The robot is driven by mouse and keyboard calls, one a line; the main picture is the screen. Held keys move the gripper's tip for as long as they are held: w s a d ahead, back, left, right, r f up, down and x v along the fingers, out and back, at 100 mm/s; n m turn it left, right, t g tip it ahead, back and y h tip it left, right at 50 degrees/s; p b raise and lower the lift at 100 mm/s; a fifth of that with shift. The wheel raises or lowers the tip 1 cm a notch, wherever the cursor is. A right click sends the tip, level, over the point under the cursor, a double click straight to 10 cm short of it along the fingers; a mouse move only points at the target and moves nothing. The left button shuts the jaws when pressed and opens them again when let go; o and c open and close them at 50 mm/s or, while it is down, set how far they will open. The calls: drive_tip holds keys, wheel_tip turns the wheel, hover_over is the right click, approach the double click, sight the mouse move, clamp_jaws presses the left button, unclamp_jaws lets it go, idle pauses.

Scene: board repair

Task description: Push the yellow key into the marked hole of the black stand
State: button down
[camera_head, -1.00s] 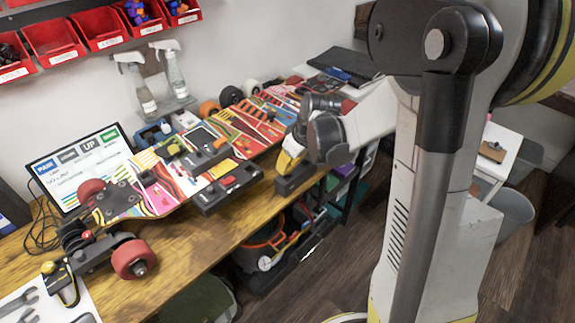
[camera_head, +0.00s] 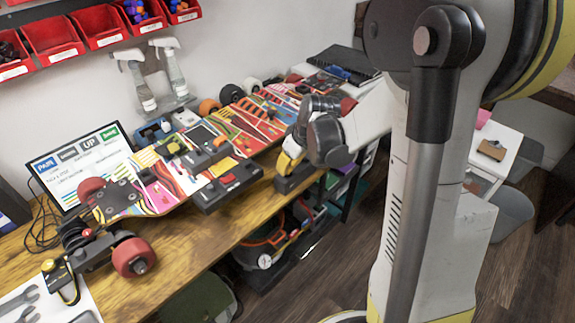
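A small black stand (camera_head: 296,180) sits at the front right edge of the wooden bench. My gripper (camera_head: 291,163) is low over it, coming in from the right with its dark wrist part above. A yellow and white piece shows at the gripper's lower end, close above the stand. I cannot tell whether this piece is the yellow key or part of the gripper. The fingertips are too small and hidden to tell open from shut. The marked hole cannot be made out, and I cannot tell whether anything touches the stand.
A colourful skateboard deck (camera_head: 158,186) lies across the bench (camera_head: 185,258), with a black box with a red switch (camera_head: 227,185) at the front edge. A red wheel (camera_head: 134,257), a laptop screen (camera_head: 80,168) and spray bottles (camera_head: 172,70) stand nearby. My arm blocks the right side.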

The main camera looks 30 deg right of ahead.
drive_tip(key=shift+f, duration=0.55)
idle(0.9)
drive_tip(key=c, duration=1)
unclamp_jaws()
drive_tip(key=shift+r, duration=0.2)
drive_tip(key=shift+r+p, duration=1.15)
drive_tip(key=shift+r, duration=0.2)
drive_tip(key=shift+r, duration=0.1)
drive_tip(key=shift+r+p, duration=2.25)
drive_tip(key=shift+r, duration=0.7)
